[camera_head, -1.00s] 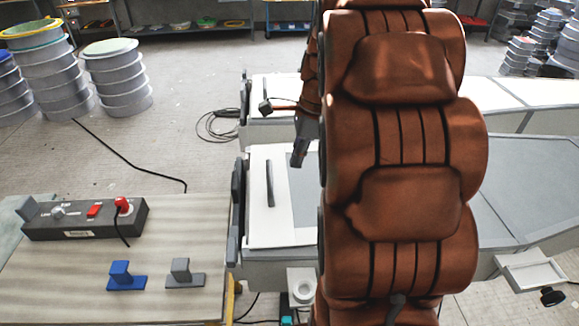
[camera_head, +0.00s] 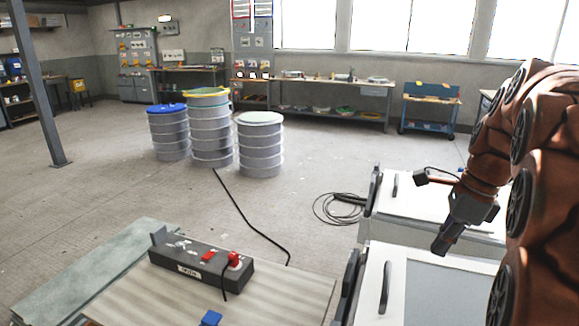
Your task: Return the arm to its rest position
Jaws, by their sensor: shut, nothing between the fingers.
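My arm, in a reddish-brown padded cover, fills the right edge of the head view. My gripper (camera_head: 441,243) hangs at its end, dark and pointing down to the left. Its fingers are shut with nothing between them. It is in front of the white-topped moulds at the right, and I cannot tell its exact height above them. The near mould (camera_head: 372,290) has a black handle. The far mould (camera_head: 400,207) lies behind it, partly hidden by my arm.
Coiled cable (camera_head: 340,208) lies left of the far mould. Open floor stretches to the left.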

